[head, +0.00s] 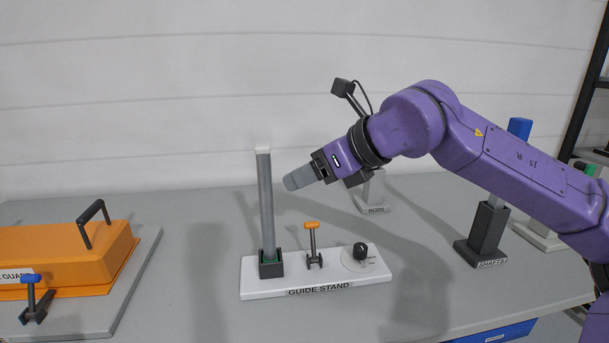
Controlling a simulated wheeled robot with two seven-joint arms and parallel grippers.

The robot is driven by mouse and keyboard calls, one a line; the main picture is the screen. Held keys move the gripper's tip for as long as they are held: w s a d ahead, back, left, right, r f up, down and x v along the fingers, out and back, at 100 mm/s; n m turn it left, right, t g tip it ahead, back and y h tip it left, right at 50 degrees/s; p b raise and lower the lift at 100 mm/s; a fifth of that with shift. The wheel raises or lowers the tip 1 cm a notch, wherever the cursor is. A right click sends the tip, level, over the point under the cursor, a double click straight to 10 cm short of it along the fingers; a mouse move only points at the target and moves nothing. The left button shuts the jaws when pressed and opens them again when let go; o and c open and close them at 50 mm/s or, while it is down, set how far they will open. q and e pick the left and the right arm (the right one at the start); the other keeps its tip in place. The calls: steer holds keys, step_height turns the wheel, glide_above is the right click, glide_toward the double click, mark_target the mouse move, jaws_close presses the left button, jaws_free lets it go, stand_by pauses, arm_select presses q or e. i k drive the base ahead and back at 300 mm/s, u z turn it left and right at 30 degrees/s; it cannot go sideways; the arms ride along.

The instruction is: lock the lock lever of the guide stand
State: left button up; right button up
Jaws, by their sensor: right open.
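The guide stand (320,289) is a white base on the grey table, labelled GUIDE STAND. A grey bar (267,200) stands upright in its dark socket (271,266) at the left. The lock lever (312,241) has an orange handle and stands nearly upright on a dark bracket in the middle of the base. A black knob (360,250) on a pale dial is at the right. My right gripper (290,183) is above and slightly left of the lever, apart from it, just right of the bar's upper half. It is open; nothing shows held in it. My left gripper is out of view.
An orange guard box (70,250) with a black handle and a blue-tipped lever (32,295) is at the left. A labelled dark holder (486,233) with a blue-topped shaft stands at the right. A small grey stand (373,200) is behind my right arm. Table between box and guide stand is clear.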

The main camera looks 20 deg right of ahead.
mark_target(311, 226)
steer(key=k, duration=1)
